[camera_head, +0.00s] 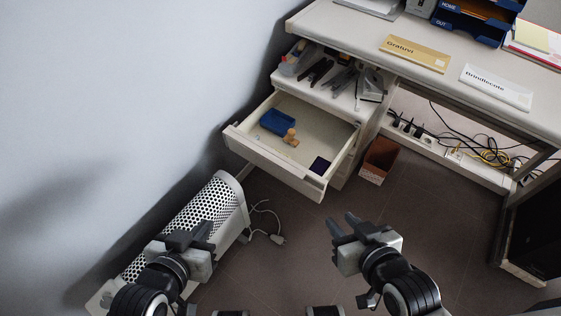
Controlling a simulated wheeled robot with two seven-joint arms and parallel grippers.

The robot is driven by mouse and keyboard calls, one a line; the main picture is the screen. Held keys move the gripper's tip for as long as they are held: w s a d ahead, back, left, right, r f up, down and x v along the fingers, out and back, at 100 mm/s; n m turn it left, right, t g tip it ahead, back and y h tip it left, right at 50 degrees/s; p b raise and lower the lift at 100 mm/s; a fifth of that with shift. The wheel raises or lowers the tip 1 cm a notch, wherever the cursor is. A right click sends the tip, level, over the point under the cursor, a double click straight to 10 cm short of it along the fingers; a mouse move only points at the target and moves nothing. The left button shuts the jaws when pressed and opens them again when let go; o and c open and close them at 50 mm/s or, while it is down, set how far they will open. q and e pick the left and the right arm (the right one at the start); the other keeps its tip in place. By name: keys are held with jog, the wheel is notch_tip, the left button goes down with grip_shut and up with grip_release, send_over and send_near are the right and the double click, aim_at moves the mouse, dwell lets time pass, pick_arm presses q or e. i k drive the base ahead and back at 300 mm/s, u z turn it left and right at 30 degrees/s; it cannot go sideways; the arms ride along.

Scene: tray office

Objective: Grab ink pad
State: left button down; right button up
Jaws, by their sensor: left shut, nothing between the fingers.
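The drawer (270,165) under the desk is pulled out. In it lie a blue box-like item (277,122), a small wooden piece like a stamp (291,138) and a flat dark blue square (320,165) near the front right corner. I cannot tell for sure which blue item is the ink pad. My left gripper (202,232) is shut and empty, over the white heater, to the lower left of the drawer. My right gripper (342,223) is below and right of the drawer, apart from it; its finger gap is unclear.
A white perforated heater (205,205) stands along the wall at left, its plug (277,239) on the floor. An open cardboard box (379,160) stands right of the drawer. Tools (335,77) lie on the shelf above. Cables (480,150) hang under the desk (450,50). The floor between the grippers is mostly clear.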

aim_at(320, 165)
jog(key=u, duration=0.35)
jog(key=k, duration=0.35)
jog(key=z, duration=1.1)
jog(key=i, duration=1.1)
jog(key=u, duration=0.15)
